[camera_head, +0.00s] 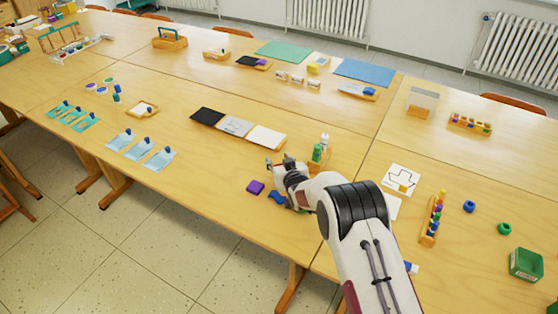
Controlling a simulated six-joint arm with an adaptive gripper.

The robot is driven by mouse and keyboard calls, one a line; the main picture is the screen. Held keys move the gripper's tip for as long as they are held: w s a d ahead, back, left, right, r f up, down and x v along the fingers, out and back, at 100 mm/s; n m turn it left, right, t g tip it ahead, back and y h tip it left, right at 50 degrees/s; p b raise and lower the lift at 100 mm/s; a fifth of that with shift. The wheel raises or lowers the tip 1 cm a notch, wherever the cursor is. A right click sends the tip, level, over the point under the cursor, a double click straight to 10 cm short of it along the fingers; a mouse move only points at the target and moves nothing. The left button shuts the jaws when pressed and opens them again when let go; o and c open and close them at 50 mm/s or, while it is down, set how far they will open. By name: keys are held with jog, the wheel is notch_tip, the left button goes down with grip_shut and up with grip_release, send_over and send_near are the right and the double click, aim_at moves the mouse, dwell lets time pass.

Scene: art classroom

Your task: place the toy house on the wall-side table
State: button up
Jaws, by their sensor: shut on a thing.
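My gripper (280,170) is low over the near table (210,185), close to its front edge, with its fingers toward the left. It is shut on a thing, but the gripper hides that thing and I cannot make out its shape. I cannot clearly pick out the toy house elsewhere in view. The wall-side table (335,100) is the far row, by the radiators, beyond the near table.
Black, grey and white panels (235,126) lie farther back. Green (284,51) and blue (364,72) mats lie on the wall-side table.

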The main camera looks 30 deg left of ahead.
jog(key=o, duration=1.1)
jog(key=shift+r, duration=0.15)
jog(key=shift+s+d, duration=0.1)
jog(key=shift+s, duration=0.05)
jog(key=shift+v, duration=5.85)
jog(key=shift+r, duration=0.1)
